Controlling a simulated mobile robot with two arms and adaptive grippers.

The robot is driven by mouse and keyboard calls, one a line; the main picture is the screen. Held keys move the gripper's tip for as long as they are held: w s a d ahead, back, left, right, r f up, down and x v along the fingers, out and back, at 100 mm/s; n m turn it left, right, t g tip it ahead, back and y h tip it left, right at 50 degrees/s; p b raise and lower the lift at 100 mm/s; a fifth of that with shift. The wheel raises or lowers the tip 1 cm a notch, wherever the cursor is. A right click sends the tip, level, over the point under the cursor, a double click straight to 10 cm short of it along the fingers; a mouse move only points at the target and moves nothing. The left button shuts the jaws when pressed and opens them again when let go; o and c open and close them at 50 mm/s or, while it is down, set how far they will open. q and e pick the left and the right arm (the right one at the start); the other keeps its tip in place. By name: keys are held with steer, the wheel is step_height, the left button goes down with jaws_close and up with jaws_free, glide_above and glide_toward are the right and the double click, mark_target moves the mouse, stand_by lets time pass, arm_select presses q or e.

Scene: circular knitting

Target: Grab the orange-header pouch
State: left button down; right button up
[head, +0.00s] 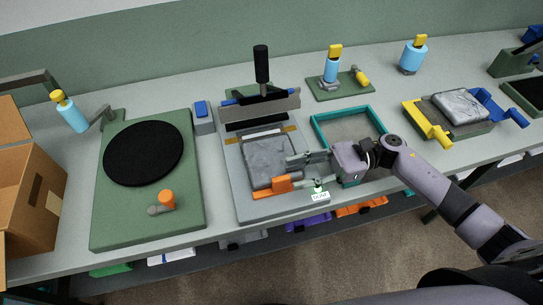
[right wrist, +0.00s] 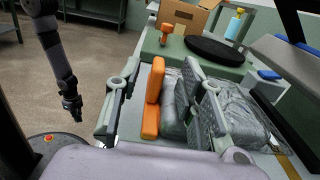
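The orange-header pouch is a grey, wrinkled clear bag (head: 268,155) with an orange header (head: 266,189) along its near edge. It lies on the grey plate of the sealer-like station in the head view. My right gripper (head: 299,171) is at the header's right end, with its fingers apart. In the right wrist view the orange header (right wrist: 153,98) and part of the grey bag (right wrist: 174,106) show between the open fingers (right wrist: 163,110). I cannot tell whether either finger touches them. My left gripper (right wrist: 72,106) hangs away from the table in the right wrist view; its opening is unclear.
A black-handled press bar (head: 260,103) stands behind the pouch. A green board with a black disc (head: 143,153) is left, beside a cardboard box (head: 30,200). A teal-rimmed tray (head: 377,117) lies behind my right wrist. A small white label (head: 320,197) sits near the front edge.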

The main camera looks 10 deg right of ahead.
mark_target(281, 178)
steer(key=a+p, duration=0.2)
steer(key=a, duration=0.1)
steer(key=shift+a+r, duration=0.15)
steer(key=shift+a, duration=0.15)
steer(key=shift+s+a+p, duration=0.1)
steer(key=shift+a+p, duration=0.3)
steer(key=shift+a, duration=0.15)
steer(key=shift+f, duration=0.25)
steer(key=shift+c, duration=0.5)
jaws_close()
